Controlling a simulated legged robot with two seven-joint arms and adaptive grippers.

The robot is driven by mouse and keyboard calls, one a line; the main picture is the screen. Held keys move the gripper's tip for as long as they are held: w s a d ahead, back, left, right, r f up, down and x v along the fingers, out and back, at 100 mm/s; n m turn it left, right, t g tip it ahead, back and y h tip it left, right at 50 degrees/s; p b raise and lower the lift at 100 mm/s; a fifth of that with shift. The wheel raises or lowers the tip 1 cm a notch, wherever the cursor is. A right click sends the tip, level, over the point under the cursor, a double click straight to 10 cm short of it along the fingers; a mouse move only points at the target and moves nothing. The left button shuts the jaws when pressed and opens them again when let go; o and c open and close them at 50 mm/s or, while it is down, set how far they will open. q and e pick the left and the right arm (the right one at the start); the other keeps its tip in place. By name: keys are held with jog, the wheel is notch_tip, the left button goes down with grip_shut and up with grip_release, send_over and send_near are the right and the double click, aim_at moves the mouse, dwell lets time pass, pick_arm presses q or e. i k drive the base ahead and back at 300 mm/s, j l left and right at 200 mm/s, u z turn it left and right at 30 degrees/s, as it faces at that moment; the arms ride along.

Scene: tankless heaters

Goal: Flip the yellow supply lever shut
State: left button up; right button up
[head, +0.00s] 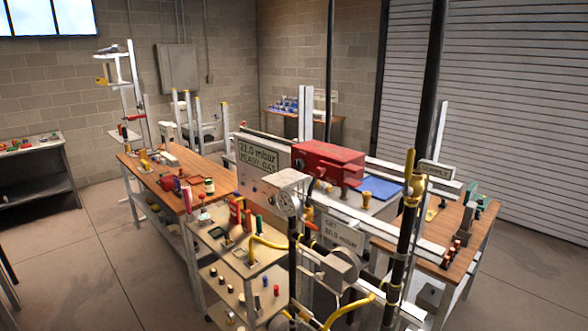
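The yellow supply lever (409,164) stands upright on a brass-yellow valve body (412,192), on the right side of the rig. It lies roughly in line with the black vertical pipe (402,240) that carries the valve. A small sign (437,170) beside it has lettering too small to read surely. Neither of my grippers shows in the head view, and nothing is seen touching the lever.
A red box (328,163) and a display reading 21.0 mbar (262,158) sit left of the valve. A crowded wooden bench (225,183) extends left, another (465,258) stands right. Yellow hoses (350,309) run low in front. Concrete floor (60,260) is open at left.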

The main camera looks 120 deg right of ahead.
aim_at(407, 191)
jog(key=z, duration=4.55)
